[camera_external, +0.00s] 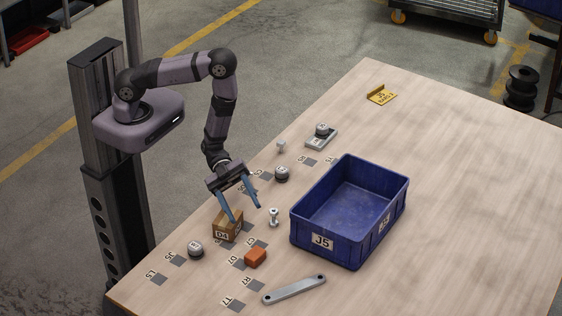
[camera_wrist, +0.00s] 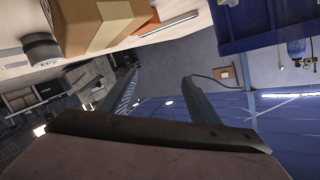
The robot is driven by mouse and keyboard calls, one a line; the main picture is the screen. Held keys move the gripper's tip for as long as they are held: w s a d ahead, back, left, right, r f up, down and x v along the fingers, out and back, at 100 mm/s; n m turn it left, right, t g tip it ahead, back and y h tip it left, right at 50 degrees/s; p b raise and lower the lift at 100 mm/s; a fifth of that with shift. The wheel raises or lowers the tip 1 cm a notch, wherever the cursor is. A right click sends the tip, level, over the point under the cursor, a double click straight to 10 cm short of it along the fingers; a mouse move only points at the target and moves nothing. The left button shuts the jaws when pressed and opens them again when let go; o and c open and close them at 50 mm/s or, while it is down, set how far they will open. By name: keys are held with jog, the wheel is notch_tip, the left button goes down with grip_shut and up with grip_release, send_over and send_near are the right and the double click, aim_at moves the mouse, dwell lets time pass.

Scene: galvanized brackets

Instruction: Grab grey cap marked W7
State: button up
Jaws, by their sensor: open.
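Three round grey caps show in the external view. One cap (camera_external: 196,249) sits at the near left of the table. Another cap (camera_external: 282,174) stands right of my gripper, and a third cap (camera_external: 322,129) sits on a grey plate farther back. Their markings are too small to read, so I cannot tell which is W7. My gripper (camera_external: 245,214) is open and empty, tilted downward; its left finger overlaps the cardboard box marked D4 (camera_external: 227,227) in the picture, contact unclear. The wrist view shows my gripper's fingers (camera_wrist: 159,79) apart, with a grey cap (camera_wrist: 41,48) at the upper left.
A blue bin marked J5 (camera_external: 317,243) stands right of my gripper. A small white-metal fitting (camera_external: 273,216), an orange block (camera_external: 255,257) and a grey metal bar (camera_external: 294,289) lie nearby. A yellow bracket (camera_external: 381,96) is far back. The table's right side is clear.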

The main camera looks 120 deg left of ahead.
jog(key=s+d+r+m+g+h, duration=0.25)
jog(key=s+d+g+h, duration=0.35)
jog(key=s+d, duration=0.8)
jog(key=n+t+y+b, duration=0.3)
jog(key=n+t+b, duration=0.1)
jog(key=n+b, duration=0.2)
send_near(194, 244)
jog(key=shift+w+d+f, duration=0.1)
jog(key=shift+f, duration=0.5)
jog(key=shift+w+d+f, duration=0.1)
jog(key=shift+w+f, duration=0.05)
jog(key=shift+f, duration=0.4)
jog(key=shift+x, duration=1.1)
jog(key=shift+m+b+x, duration=0.25)
jog(key=shift+b+x, duration=0.3)
jog(key=shift+x, duration=2.05)
